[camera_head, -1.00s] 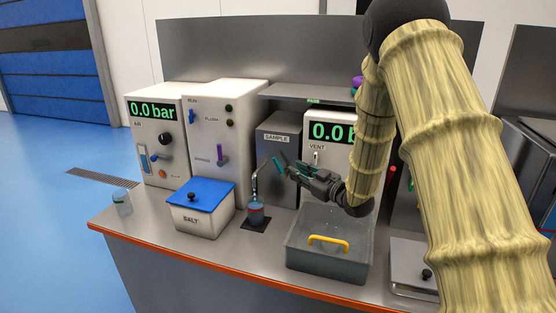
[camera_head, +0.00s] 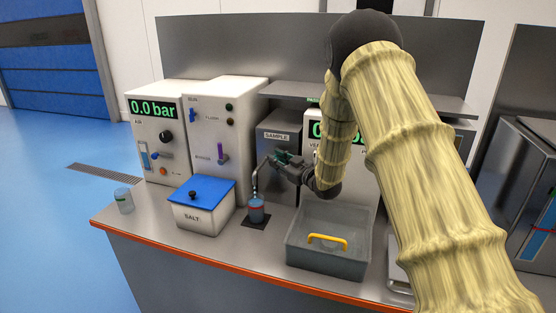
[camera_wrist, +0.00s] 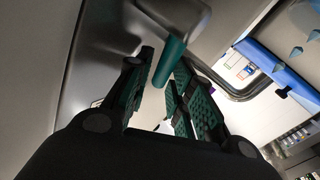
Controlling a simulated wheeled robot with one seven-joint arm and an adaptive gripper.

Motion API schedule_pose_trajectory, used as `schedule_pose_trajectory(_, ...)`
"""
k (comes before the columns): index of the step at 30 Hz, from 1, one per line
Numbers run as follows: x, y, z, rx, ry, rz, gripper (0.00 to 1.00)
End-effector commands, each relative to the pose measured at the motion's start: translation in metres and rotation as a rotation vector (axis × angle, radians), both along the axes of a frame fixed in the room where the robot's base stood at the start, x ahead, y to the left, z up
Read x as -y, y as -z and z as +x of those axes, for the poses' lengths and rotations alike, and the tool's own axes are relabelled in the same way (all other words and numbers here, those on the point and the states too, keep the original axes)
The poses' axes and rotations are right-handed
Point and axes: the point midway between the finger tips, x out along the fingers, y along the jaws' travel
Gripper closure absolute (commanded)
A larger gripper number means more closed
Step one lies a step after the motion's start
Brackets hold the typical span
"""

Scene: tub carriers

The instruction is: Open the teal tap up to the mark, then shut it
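The teal tap handle (camera_wrist: 170,60) shows in the wrist view, reaching down from its grey mount into the space between my fingertips. My gripper (camera_wrist: 160,85) has its two green-padded fingers apart, one on each side of the handle. The handle's end lies close to the right finger; I cannot tell if they touch. In the head view my gripper (camera_head: 276,161) is at the tap, in front of the grey SAMPLE box (camera_head: 272,145), and hides much of the handle.
A white SALT box with a blue lid (camera_head: 205,193) stands left of the beaker. A grey basin with a yellow handle (camera_head: 327,266) is to the right. A small glass (camera_head: 124,203) stands at the counter's left end. White gauge panels stand behind.

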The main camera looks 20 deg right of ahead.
Motion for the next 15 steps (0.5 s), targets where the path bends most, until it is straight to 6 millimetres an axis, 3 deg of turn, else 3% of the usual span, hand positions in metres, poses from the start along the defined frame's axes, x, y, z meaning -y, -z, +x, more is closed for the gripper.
schedule_pose_trajectory(5, 0.0, 0.0003, -0.0001, 0.0, 0.0, 0.001, 0.77)
schedule_pose_trajectory(9, 0.0, 0.0002, -0.0002, 0.0, 0.0, 0.001, 1.0)
schedule_pose_trajectory(15, 0.0002, 0.0004, -0.0003, 0.0, 0.001, 0.001, 1.0)
